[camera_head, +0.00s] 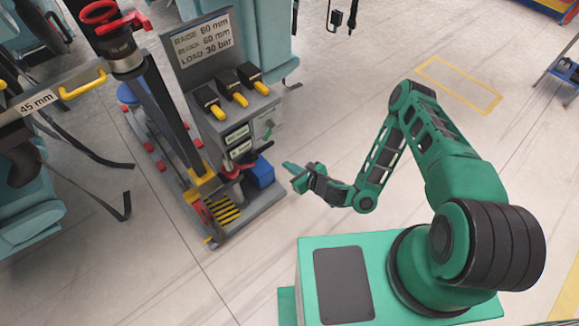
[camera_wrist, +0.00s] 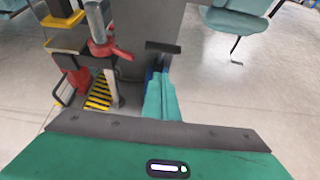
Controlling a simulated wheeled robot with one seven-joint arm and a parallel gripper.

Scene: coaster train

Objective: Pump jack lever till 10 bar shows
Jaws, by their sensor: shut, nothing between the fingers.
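The jack stands on a grey base with a yellow-and-black striped plate (camera_head: 222,210), which also shows in the wrist view (camera_wrist: 98,93). A red pump part (camera_head: 231,171) sits beside its post and shows as a red collar in the wrist view (camera_wrist: 100,48). A black bar (camera_head: 277,159), apparently the lever's grip, reaches right from there; it also shows in the wrist view (camera_wrist: 163,47). My gripper (camera_head: 288,167) is shut and empty, close to the bar's end; I cannot tell whether they touch. Its teal fingers (camera_wrist: 161,98) point toward the bar. No pressure reading is legible.
A blue box (camera_head: 262,172) stands close by my gripper. Teal seats (camera_head: 265,35) flank the jack. The floor right of it is clear.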

